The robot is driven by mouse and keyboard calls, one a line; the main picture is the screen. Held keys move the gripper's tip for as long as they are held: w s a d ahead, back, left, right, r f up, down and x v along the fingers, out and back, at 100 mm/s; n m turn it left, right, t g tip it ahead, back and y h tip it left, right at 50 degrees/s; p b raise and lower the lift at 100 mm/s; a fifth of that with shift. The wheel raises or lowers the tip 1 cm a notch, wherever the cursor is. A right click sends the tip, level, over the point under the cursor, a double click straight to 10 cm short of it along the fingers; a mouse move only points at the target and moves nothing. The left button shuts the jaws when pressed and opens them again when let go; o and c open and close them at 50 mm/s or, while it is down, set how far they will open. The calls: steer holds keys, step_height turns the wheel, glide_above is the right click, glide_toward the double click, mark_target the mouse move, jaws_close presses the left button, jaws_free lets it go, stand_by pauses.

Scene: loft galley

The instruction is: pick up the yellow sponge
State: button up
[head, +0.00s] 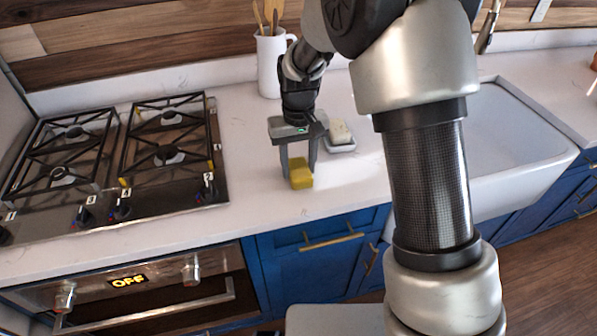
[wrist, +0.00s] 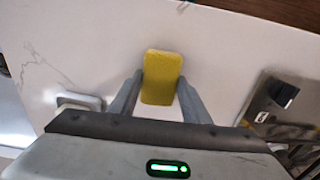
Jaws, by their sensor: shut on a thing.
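The yellow sponge (head: 301,178) is a small block over the white counter, between the stove and the sink. In the wrist view the sponge (wrist: 161,77) lies between the two grey fingers, which touch its sides. My gripper (head: 299,172) points down and is shut on the sponge. I cannot tell whether the sponge still touches the counter.
A soap dish with a pale bar (head: 340,136) stands just right of my gripper. A white pitcher with wooden utensils (head: 271,62) stands behind it. The gas stove (head: 115,165) is to the left, the white sink (head: 520,150) to the right. The counter's front edge is close.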

mark_target(299, 168)
step_height(299, 168, up, 10)
steer(key=shift+p, duration=0.3)
stand_by(0.3)
